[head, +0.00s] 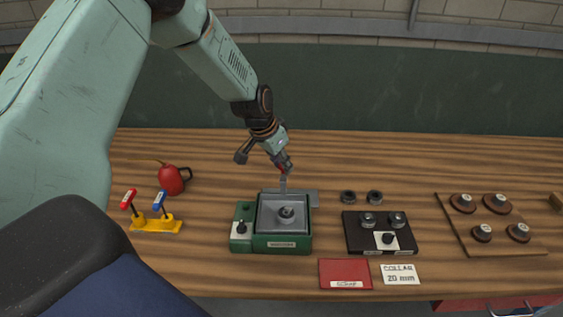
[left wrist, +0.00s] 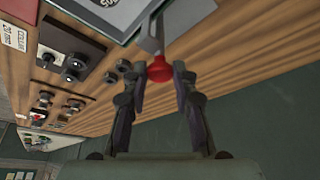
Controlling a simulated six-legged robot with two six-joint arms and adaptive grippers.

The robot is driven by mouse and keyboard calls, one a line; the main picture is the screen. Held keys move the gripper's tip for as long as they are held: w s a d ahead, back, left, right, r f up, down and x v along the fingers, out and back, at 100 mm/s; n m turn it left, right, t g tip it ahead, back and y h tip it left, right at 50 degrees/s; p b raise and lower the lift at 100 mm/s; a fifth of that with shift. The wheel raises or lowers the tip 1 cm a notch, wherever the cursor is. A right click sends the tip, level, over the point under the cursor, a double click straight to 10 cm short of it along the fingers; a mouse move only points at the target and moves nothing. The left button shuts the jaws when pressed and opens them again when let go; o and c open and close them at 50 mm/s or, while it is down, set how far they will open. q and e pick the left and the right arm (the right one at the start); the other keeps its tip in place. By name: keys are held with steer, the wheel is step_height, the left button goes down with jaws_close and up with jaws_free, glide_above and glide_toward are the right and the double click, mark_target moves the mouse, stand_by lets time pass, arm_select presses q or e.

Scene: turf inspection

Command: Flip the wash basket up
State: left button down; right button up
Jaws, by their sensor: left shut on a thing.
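The green washer box (head: 282,245) stands on the bench, with the grey square wash basket (head: 265,226) in its top. The basket looks level, and a round grey part (head: 286,213) sits in it. A grey lever (head: 283,185) rises from its back edge. My left gripper (head: 284,167) is above that back edge, shut on the lever's red knob (left wrist: 160,69), which shows between the two fingers in the left wrist view. The gripper hides most of the knob in the head view. My right gripper is not in view.
A small box with a black knob (head: 241,229) adjoins the washer's left side. A red oil can (head: 172,180) and a yellow stand with T-handles (head: 157,224) are left. Black rings (head: 361,197), a black fixture (head: 379,233) and a wooden board (head: 491,224) are right.

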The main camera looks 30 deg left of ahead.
arm_select(q)
steer(key=shift+w+r, duration=0.25)
steer(key=shift+r, duration=0.05)
steer(key=c, duration=1.4)
jaws_free()
steer(key=shift+c, duration=0.2)
steer(key=o, duration=0.3)
steer(key=shift+s, duration=0.1)
steer(key=shift+o, duration=0.3)
steer(key=shift+f, duration=0.1)
steer(key=v, duration=1.2)
steer(key=shift+s, duration=0.2)
